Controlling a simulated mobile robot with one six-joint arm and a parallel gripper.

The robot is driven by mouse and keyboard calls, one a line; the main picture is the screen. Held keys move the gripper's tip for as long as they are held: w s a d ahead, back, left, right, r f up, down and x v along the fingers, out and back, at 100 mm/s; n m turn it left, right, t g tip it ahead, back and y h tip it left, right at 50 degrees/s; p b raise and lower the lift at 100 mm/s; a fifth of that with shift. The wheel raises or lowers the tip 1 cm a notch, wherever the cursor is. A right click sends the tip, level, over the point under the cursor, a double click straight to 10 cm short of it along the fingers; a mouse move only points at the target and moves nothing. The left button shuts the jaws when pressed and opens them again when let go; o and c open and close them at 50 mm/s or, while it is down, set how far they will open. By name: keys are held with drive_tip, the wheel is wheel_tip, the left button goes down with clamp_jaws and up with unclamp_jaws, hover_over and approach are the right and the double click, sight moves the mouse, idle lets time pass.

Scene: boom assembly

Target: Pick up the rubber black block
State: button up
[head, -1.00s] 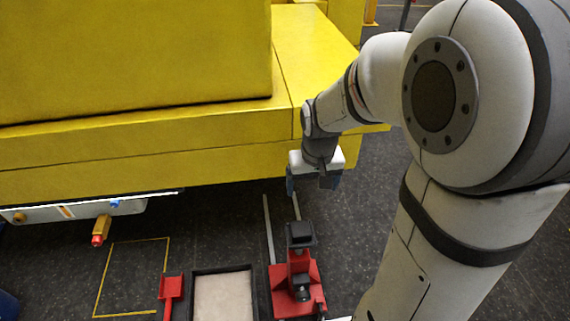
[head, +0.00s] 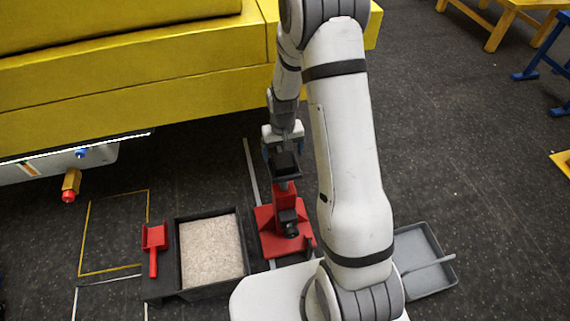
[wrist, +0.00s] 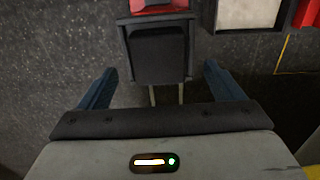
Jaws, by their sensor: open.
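The rubber black block (head: 286,164) sits on top of a red jack (head: 270,240) on the floor. In the wrist view the black block (wrist: 158,57) fills the upper middle, with red of the jack beyond it. My gripper (head: 282,150) is open and empty, just behind the block in the head view, close to the yellow structure. In the wrist view the blue fingers of my gripper (wrist: 160,70) stand to the left and right of the block, with a gap on each side. The head view partly hides the fingertips behind the block.
A black-rimmed tray with pale grit (head: 182,275) and a red scoop (head: 153,245) lie left of the jack. The yellow structure (head: 150,110) stands behind. A grey tray (head: 445,275) lies right of my arm. Open floor is at the right.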

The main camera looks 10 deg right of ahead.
sight(283, 159)
wheel_tip(283, 159, down, 4)
drive_tip(key=shift+w+d+b, duration=0.1)
drive_tip(key=shift+b, duration=0.3)
drive_tip(key=c, duration=1.2)
